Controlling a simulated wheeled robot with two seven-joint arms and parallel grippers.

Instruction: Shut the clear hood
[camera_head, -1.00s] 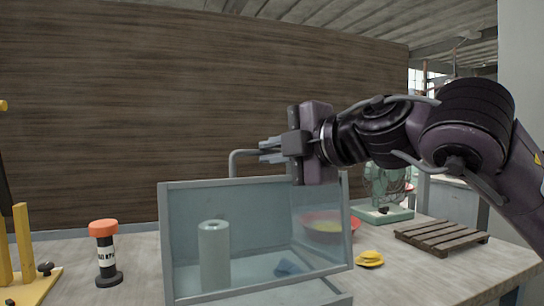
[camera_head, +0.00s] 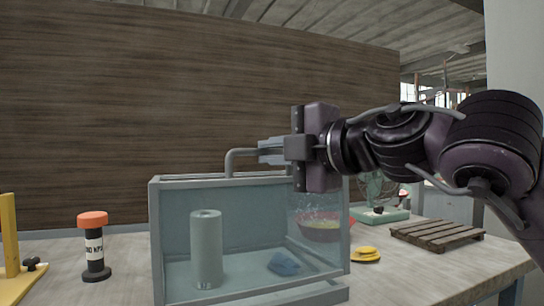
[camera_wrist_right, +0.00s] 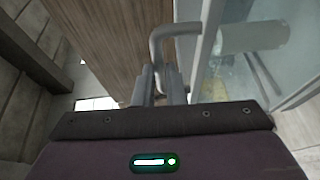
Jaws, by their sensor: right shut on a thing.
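The clear hood (camera_head: 250,205) is a glass-sided box with grey frame edges, in the lower middle of the head view. A grey bent-tube handle (camera_head: 231,158) rises above its top edge. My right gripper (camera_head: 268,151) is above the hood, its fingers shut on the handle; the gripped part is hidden. In the right wrist view the handle (camera_wrist_right: 158,42) runs up from between the fingers (camera_wrist_right: 160,88), with glass to the right. How far the hood stands open is hard to tell. My left gripper is not in view.
A grey cylinder (camera_head: 206,250) and a blue lump (camera_head: 284,264) show through the glass. A red bowl (camera_head: 322,229), yellow piece (camera_head: 365,254), wooden pallet (camera_head: 437,235) and green machine (camera_head: 378,200) are to the right. An orange-capped black cylinder (camera_head: 94,248) and yellow stand (camera_head: 11,240) are left.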

